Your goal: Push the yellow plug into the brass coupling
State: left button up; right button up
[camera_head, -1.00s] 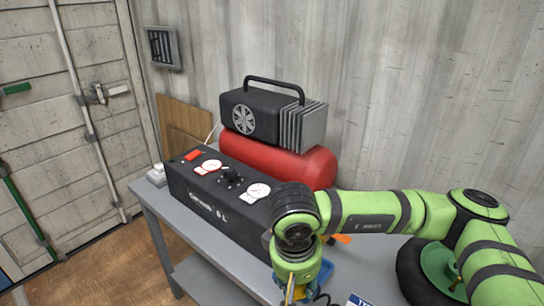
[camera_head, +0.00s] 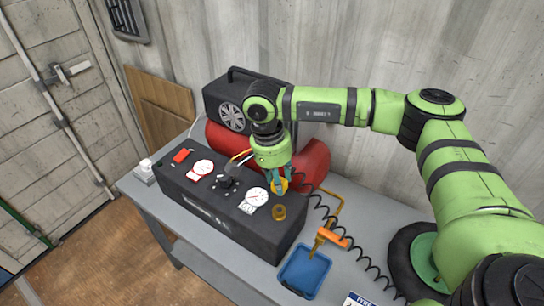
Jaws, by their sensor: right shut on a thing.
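The yellow plug (camera_head: 282,187) is between the fingers of my right gripper (camera_head: 279,182), which is shut on it above the black compressor panel box (camera_head: 225,212). The brass coupling (camera_head: 279,212) stands on the top face of this box, near its right end. The plug is just behind and above the coupling in the picture, and a gap shows between them. A black coiled hose (camera_head: 325,212) runs from near the plug down to the right. My fingers partly hide the plug. My left gripper is not in view.
The red tank (camera_head: 312,160) and black compressor (camera_head: 226,100) are close behind my gripper. White gauges (camera_head: 256,196) and a red switch (camera_head: 181,155) sit on the box. A blue tray (camera_head: 305,272) and an orange-handled tool (camera_head: 331,237) lie right of the box on the grey bench (camera_head: 225,260).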

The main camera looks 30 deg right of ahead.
jog(key=shift+s, duration=0.4)
jog(key=shift+w+f, duration=0.1)
jog(key=shift+f, duration=0.2)
jog(key=shift+f+b, duration=0.75)
jog(key=shift+f, duration=0.2)
jog(key=shift+f+b, duration=0.45)
jog(key=shift+f, duration=0.35)
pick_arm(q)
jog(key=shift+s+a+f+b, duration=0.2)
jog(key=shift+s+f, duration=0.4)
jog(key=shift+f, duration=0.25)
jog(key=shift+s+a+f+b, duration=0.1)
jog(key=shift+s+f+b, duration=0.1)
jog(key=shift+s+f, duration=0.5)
pick_arm(e)
jog(key=shift+f, duration=0.85)
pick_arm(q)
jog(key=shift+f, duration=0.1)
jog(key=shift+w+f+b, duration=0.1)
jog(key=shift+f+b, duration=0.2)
pick_arm(e)
jog(key=shift+a+y, duration=0.1)
jog(key=shift+y, duration=0.2)
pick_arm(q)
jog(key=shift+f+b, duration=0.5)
pick_arm(e)
jog(key=shift+w, duration=0.1)
